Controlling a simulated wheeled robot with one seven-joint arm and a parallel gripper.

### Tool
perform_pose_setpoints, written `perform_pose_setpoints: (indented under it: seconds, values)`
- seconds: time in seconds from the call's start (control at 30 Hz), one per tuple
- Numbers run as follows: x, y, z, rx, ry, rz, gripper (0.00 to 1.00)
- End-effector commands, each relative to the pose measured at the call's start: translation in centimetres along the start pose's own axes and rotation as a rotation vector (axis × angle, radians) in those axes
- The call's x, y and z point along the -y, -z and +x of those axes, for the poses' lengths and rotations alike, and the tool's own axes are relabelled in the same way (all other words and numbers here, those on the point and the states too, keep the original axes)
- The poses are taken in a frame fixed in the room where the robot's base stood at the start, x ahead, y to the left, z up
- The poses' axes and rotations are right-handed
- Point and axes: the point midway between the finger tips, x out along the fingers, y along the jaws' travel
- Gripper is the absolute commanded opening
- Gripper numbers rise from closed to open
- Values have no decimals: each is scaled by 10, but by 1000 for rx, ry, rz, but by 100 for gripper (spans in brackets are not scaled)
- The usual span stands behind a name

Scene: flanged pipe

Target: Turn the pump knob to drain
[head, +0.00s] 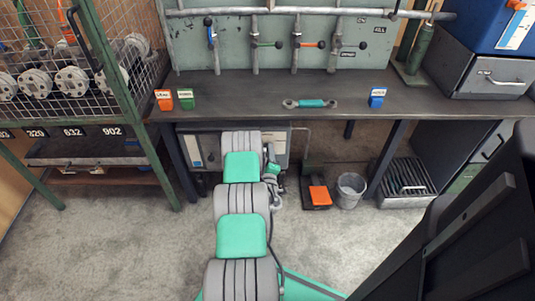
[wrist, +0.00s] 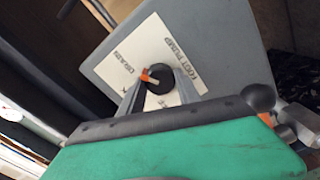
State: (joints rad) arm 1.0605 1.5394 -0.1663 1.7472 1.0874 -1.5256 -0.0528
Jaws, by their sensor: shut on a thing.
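The pump knob (wrist: 160,84) is a round black knob with an orange mark on its upper left. It sits on a cream label panel reading "DRAIN" and "FOOT PUMP" on a grey box (wrist: 212,38). The orange mark lies on the side of the knob nearer the word "DRAIN". My gripper (wrist: 160,92) is shut on the knob, one finger on each side. Part of the label is hidden behind my gripper and wrist. In the head view the grey pump box (head: 205,143) stands under the workbench, and my arm hides the knob and gripper.
The workbench (head: 330,98) overhangs the pump box. An orange foot pedal (head: 320,195) and a grey bucket (head: 351,188) stand on the floor to the right. A wire-mesh rack (head: 120,80) is at the left. The carpeted floor (head: 110,245) is clear at front left.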

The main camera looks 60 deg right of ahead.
Motion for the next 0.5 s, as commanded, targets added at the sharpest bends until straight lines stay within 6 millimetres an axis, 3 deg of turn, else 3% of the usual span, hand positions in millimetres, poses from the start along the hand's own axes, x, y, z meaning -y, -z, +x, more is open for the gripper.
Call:
perform_pose_setpoints:
  seconds: [0.33,0.37,0.5]
  values:
    - [-1,0,1,0,-2,6,0]
    - [-1,0,1,0,-2,6,41]
    - [0,0,0,0,-1,5,52]
